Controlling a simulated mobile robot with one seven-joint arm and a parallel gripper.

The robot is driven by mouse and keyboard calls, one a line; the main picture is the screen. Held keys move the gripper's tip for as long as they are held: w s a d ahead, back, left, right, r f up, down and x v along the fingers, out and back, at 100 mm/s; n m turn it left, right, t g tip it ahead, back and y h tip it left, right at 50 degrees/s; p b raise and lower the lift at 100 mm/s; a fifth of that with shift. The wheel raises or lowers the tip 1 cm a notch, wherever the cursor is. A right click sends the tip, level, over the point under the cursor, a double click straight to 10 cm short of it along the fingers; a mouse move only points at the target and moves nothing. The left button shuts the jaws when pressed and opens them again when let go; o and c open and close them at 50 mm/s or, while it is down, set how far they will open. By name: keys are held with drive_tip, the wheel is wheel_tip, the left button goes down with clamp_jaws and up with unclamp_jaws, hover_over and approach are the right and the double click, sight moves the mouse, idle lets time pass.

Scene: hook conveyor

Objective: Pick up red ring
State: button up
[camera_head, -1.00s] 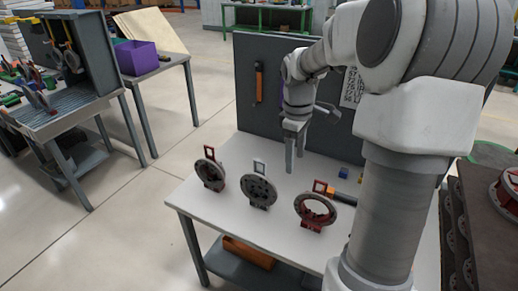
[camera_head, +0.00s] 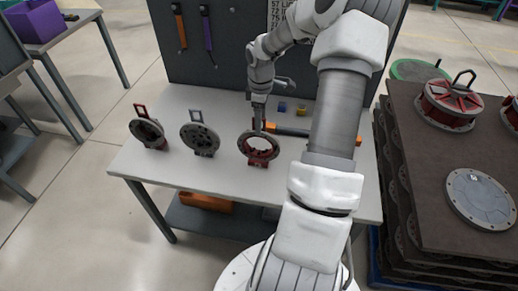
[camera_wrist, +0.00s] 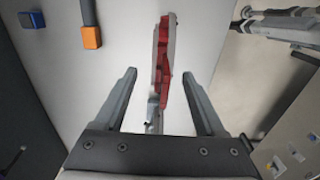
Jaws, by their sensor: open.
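The red ring (camera_head: 258,161), a round piece with a red inside and a grey rim, stands upright on the white table at the right end of a row. In the wrist view the red ring (camera_wrist: 161,62) shows nearly edge-on between my fingers. My gripper (camera_head: 258,127) points down just above and behind the ring's top, partly hiding its top handle. In the wrist view my gripper (camera_wrist: 160,74) is open, with one finger on each side of the ring and gaps between.
A grey ring (camera_head: 199,139) and a dark ring with a red handle (camera_head: 147,132) stand to the left. An orange-ended tool (camera_head: 290,131) and a small blue block (camera_head: 282,107) lie behind. A tool panel (camera_head: 225,50) backs the table. A dark pallet stack (camera_head: 425,140) stands right.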

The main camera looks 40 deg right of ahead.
drive_tip(key=shift+s+f, duration=0.2)
drive_tip(key=shift+f, duration=2.9)
clamp_jaws()
